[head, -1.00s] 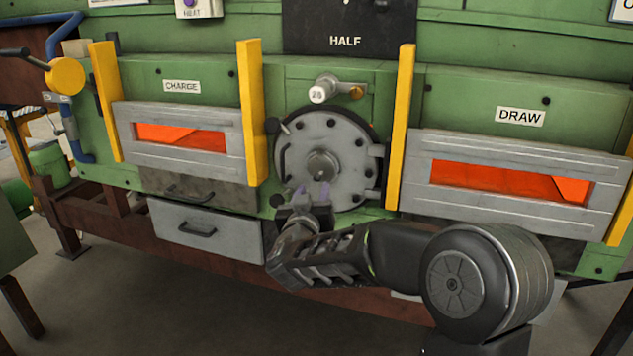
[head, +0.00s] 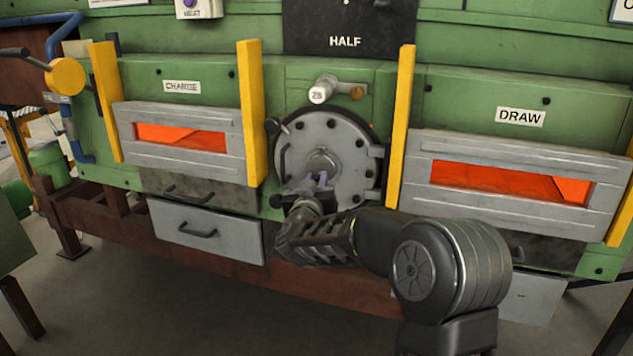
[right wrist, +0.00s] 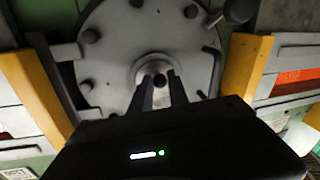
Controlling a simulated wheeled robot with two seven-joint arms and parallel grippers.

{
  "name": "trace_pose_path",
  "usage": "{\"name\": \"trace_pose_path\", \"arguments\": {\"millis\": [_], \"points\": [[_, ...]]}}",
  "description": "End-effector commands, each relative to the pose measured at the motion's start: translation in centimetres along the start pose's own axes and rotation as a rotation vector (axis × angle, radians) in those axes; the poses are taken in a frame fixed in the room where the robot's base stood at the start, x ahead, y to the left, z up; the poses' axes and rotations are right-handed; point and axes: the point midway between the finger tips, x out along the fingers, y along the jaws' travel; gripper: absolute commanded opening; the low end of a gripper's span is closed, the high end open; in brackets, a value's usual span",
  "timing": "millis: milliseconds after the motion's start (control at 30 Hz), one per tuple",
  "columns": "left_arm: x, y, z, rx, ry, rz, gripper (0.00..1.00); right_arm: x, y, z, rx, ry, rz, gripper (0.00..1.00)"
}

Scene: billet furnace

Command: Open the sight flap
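A round grey bolted door (head: 345,150) is set in the furnace front, with a round hub (head: 322,163) at its middle. I take the hub to be the sight flap, but its parts are small. My right gripper (head: 317,181) is at the hub's lower edge in the head view, its fingers apart. My left gripper is not in view.
Yellow posts (head: 250,112) (head: 401,128) stand on both sides of the round door. A grey drawer (head: 205,230) is at lower left.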

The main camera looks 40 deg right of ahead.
Motion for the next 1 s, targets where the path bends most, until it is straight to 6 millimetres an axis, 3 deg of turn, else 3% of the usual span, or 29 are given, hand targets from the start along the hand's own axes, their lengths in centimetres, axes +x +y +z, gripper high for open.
{"name": "trace_pose_path", "arguments": {"millis": [233,1000], "points": [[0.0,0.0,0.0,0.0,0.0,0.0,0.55,-0.01,-0.01,-0.01,0.0,0.0,0.0,0.0],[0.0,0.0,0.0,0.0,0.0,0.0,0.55,-0.02,-0.02,-0.01,0.0,0.0,0.0,0.0]]}}
